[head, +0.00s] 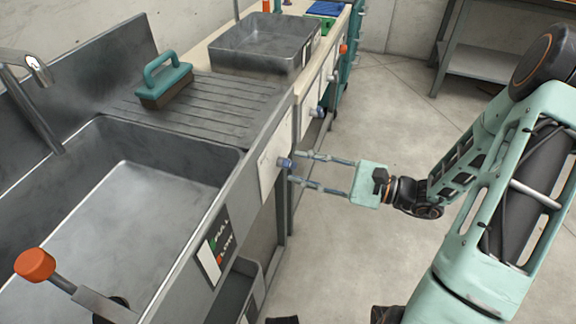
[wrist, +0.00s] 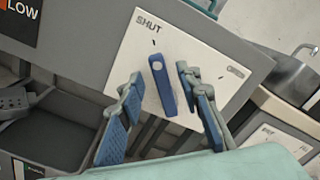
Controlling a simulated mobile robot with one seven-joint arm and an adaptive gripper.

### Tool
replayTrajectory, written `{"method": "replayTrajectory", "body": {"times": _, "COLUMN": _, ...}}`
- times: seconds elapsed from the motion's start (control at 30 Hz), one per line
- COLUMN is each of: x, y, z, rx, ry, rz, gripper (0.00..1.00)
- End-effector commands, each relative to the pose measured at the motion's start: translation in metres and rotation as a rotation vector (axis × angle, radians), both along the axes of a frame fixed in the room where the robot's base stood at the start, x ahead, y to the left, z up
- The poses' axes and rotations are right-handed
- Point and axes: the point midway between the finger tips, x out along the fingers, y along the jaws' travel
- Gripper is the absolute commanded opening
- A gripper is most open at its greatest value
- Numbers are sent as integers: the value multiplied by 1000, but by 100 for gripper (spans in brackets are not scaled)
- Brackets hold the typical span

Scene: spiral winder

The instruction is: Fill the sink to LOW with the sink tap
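The sink (head: 120,205) is a grey metal basin on the left of the head view; I see no clear water in it. Its spout (head: 35,70) is at the upper left. A blue tap handle (wrist: 162,85) sits on a white plate (wrist: 205,62) on the sink's front, near the word SHUT; it also shows in the head view (head: 285,163). A level plate (head: 216,248) marked FULL and LOW is on the sink's front. My gripper (head: 297,168) is open, its fingers on either side of the handle with gaps visible in the wrist view.
An orange-knobbed lever (head: 35,264) stands at the sink's near end. A green brush (head: 164,80) lies on the ribbed drainboard (head: 215,108). A metal tray (head: 262,42) and similar front plates are farther along.

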Motion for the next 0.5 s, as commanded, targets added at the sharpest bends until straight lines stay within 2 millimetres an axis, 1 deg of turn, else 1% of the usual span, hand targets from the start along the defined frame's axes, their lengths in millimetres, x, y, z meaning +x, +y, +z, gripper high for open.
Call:
{"method": "replayTrajectory", "body": {"times": 0.03, "x": 2, "y": 9, "z": -2, "rx": 0, "ry": 0, "rz": 4, "gripper": 32}}
{"method": "replayTrajectory", "body": {"times": 0.1, "x": 6, "y": 18, "z": -1, "rx": 0, "ry": -1, "rz": 3, "gripper": 32}}
{"method": "replayTrajectory", "body": {"times": 0.2, "x": 10, "y": 28, "z": -1, "rx": -2, "ry": 0, "rz": 1, "gripper": 32}}
{"method": "replayTrajectory", "body": {"times": 0.33, "x": 13, "y": 35, "z": 0, "rx": -2, "ry": 0, "rz": 0, "gripper": 32}}
{"method": "replayTrajectory", "body": {"times": 0.5, "x": 13, "y": 36, "z": 0, "rx": -1, "ry": -1, "rz": -1, "gripper": 32}}
